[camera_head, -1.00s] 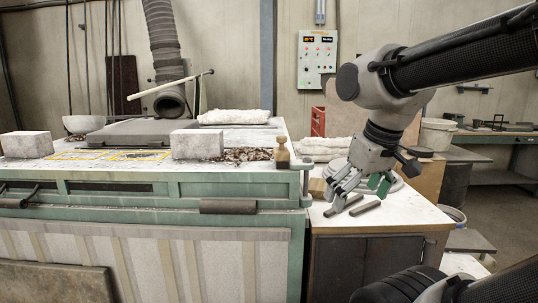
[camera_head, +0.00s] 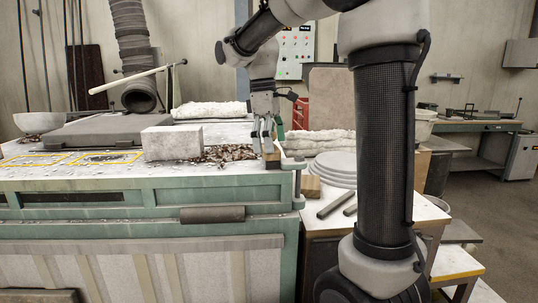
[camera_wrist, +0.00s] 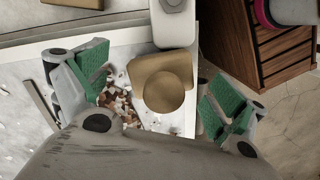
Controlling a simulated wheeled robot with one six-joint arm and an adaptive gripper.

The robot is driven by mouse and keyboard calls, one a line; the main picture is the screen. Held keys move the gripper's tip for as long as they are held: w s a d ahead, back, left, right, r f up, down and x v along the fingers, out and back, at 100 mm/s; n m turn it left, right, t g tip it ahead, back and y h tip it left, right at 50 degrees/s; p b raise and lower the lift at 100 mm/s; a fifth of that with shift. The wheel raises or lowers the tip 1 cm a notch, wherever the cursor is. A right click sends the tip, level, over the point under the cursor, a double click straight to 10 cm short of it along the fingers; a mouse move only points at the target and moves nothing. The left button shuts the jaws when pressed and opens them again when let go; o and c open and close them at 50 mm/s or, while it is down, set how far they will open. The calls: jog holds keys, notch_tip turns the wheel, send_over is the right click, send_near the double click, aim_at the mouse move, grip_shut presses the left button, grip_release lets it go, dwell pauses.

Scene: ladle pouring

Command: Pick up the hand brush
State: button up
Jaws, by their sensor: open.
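The hand brush (camera_head: 272,162) stands upright at the front right corner of the green furnace bench (camera_head: 215,187). In the wrist view it shows from above as a tan block with a round knob (camera_wrist: 165,91). My gripper (camera_head: 267,141) is open just above it. In the wrist view the green-padded fingers of my gripper (camera_wrist: 157,86) lie on either side of the knob, with gaps on both sides. In the head view the fingers hide the upper part of the brush.
Loose brown chips (camera_head: 228,153) lie left of the brush, and a pale brick (camera_head: 171,143) stands beyond them. To the right, a lower table holds stacked grey discs (camera_head: 335,166), two dark bars (camera_head: 334,203) and a wooden block (camera_head: 310,187). A red crate (camera_head: 300,120) stands behind.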

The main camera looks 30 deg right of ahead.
jog(key=f, duration=0.3)
jog(key=shift+s+d+f, duration=0.15)
jog(key=shift+s+d, duration=0.05)
jog(key=c, duration=1.2)
notch_tip(320, 180, up, 10)
jog(key=shift+r, duration=0.1)
jog(key=o, duration=0.5)
jog(key=shift+c, duration=1.6)
